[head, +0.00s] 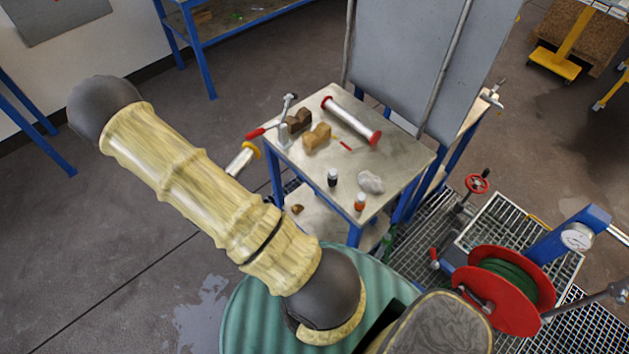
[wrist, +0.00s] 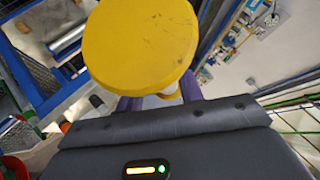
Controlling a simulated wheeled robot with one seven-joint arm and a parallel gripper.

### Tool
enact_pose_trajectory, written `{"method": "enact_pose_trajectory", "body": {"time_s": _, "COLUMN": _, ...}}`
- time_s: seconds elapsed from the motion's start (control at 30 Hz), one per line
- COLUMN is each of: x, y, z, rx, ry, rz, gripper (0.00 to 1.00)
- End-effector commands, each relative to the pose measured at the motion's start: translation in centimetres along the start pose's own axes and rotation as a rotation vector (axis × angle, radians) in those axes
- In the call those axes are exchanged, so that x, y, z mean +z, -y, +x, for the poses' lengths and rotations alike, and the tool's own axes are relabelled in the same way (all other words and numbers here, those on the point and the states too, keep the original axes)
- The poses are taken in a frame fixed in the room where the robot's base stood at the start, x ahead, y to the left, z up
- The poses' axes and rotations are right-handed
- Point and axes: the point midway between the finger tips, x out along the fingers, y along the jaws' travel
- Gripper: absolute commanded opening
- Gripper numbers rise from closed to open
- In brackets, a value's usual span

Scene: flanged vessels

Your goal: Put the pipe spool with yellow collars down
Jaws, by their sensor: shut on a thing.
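The pipe spool with yellow collars (head: 240,163) shows left of the metal table in the head view, with a silver tube and one yellow collar. Its other end is hidden behind my arm. In the wrist view, a yellow collar (wrist: 142,42) fills the upper middle, close to the camera. My gripper (wrist: 160,98) is shut on this spool, its purple fingers partly hidden behind the collar. My gripper is hidden in the head view. The spool looks held beside the table's left edge; I cannot tell its exact height.
The table (head: 388,158) carries a red-collared spool (head: 351,121), a dark block (head: 299,121), a tan notched block (head: 317,138), a red-handled tool (head: 284,131), small bottles (head: 332,177) and a white rag (head: 370,182). A grey panel (head: 402,60) stands behind. A red hose reel (head: 510,290) is at right.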

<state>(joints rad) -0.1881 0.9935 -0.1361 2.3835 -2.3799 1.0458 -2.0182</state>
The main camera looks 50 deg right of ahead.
Motion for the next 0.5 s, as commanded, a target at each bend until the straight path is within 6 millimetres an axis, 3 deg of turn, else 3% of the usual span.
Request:
{"method": "enact_pose_trajectory", "body": {"time_s": 0.03, "x": -2.0, "y": -0.7, "z": 1.9, "rx": 0.040, "ry": -0.056, "rz": 0.053, "gripper": 0.00}}
{"method": "enact_pose_trajectory", "body": {"time_s": 0.2, "x": -8.5, "y": -3.4, "z": 6.2, "rx": 0.192, "ry": -0.222, "rz": 0.205, "gripper": 0.00}}
{"method": "enact_pose_trajectory", "body": {"time_s": 0.4, "x": -15.8, "y": -7.5, "z": 9.8, "rx": 0.369, "ry": -0.412, "rz": 0.381, "gripper": 0.00}}
{"method": "enact_pose_trajectory", "body": {"time_s": 0.5, "x": -18.4, "y": -9.0, "z": 10.7, "rx": 0.429, "ry": -0.476, "rz": 0.438, "gripper": 0.00}}
